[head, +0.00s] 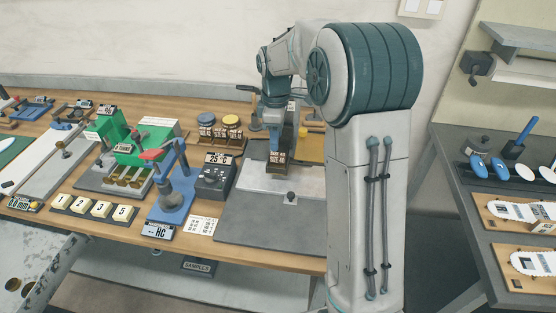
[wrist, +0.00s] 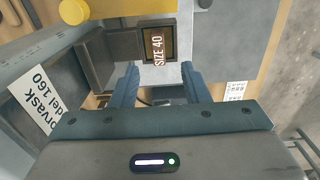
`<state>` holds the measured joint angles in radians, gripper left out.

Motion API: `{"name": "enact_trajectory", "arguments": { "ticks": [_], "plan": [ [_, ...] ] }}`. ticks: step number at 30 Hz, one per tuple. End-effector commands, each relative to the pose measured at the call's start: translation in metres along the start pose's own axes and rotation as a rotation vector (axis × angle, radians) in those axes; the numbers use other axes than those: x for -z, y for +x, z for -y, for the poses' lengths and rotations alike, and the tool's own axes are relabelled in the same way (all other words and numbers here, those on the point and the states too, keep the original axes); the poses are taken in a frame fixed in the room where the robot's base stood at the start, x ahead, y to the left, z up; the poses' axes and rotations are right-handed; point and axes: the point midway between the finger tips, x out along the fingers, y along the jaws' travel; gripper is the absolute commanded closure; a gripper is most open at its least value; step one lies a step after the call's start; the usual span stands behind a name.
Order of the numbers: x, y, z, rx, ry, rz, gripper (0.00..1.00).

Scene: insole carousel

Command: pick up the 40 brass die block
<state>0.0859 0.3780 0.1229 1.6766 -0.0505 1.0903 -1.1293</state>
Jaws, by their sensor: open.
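The 40 brass die block (wrist: 148,44) shows in the wrist view as a dark-framed block with a brassy face and a "SIZE 40" label. It lies just beyond my fingertips, roughly in line with the gap between them. My gripper (wrist: 159,70) is open, with one blue finger on each side and nothing between them. In the head view my gripper (head: 275,143) points down at the small dark brown block (head: 277,158) at the back of the grey plate. Whether the fingers touch the block cannot be told there.
A grey plate (head: 262,228) with a small knob lies in front. A rack with yellow and blue round tops (head: 218,128) stands behind. A side table (head: 470,235) is at right.

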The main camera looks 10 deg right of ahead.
Motion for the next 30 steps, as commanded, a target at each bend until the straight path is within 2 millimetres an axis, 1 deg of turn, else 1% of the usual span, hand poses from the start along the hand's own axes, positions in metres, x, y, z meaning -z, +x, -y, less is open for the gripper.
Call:
{"name": "enact_trajectory", "arguments": {
  "ticks": [1, 5, 12, 15, 21, 22, 23, 24, 26, 27, 30],
  "plan": [
    [0.000, 0.006, 0.001, 0.004, 0.000, 0.002, 0.58],
    [0.000, 0.019, 0.000, 0.003, 0.001, 0.002, 0.58],
    [0.000, 0.054, -0.002, 0.002, 0.002, 0.002, 0.58],
    [0.000, 0.061, -0.002, 0.000, 0.003, 0.001, 0.58],
    [0.000, 0.062, -0.002, -0.001, 0.003, 0.000, 0.58],
    [0.000, 0.062, -0.002, -0.001, 0.003, 0.000, 0.61],
    [0.000, 0.062, -0.002, -0.001, 0.003, 0.000, 0.69],
    [0.000, 0.062, -0.002, -0.001, 0.003, 0.000, 0.80],
    [0.000, 0.062, -0.002, -0.001, 0.003, 0.000, 0.97],
    [0.000, 0.062, -0.002, -0.001, 0.003, 0.000, 1.00],
    [0.000, 0.061, -0.002, -0.002, 0.003, 0.000, 1.00]
  ]
}}
